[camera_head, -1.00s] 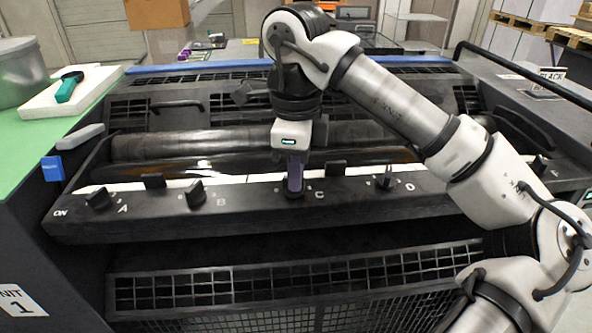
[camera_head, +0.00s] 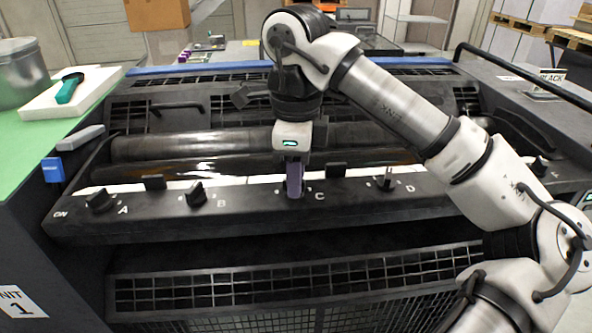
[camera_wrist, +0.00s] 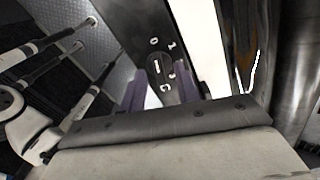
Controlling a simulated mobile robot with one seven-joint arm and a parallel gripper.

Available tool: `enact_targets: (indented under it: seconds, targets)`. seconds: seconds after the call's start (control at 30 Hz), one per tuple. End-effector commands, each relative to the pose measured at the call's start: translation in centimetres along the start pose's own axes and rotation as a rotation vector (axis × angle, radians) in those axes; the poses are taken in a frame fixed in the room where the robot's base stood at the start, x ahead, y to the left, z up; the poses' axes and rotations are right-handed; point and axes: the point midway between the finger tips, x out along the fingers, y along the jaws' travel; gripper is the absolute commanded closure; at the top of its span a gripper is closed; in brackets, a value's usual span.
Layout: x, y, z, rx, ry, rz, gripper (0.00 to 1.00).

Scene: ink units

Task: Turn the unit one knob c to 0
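The unit one knob C (camera_wrist: 158,68) shows in the wrist view as a dark round knob with a white mark, beside the printed 0, 1 and C. Its white mark points roughly toward the 0. My gripper (camera_wrist: 164,88) has its two purple fingers spread, one on each side of the knob, with gaps visible between them and it. In the head view my gripper (camera_head: 294,192) points down at the knob beside the C label, and its fingers hide the knob there.
On the same black panel (camera_head: 250,222), knob A (camera_head: 101,200) and knob B (camera_head: 196,195) stand to the left, and knob D (camera_head: 386,180) to the right. Black upright tabs (camera_head: 335,171) stand behind the knobs. Rollers (camera_head: 190,144) lie behind the panel.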

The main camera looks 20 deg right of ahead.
Motion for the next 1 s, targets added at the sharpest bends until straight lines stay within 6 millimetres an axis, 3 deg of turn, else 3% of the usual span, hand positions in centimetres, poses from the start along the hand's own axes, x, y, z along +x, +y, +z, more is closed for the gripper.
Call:
enact_targets:
  seconds: [0.27, 0.8, 1.0]
  targets:
    - [-1.7, 0.0, 0.0, 0.001, 0.001, 0.000, 0.68]
    - [-11.1, 0.0, 0.0, 0.001, 0.000, -0.001, 0.68]
    - [-13.5, 0.0, 0.0, 0.000, 0.000, -0.001, 0.68]
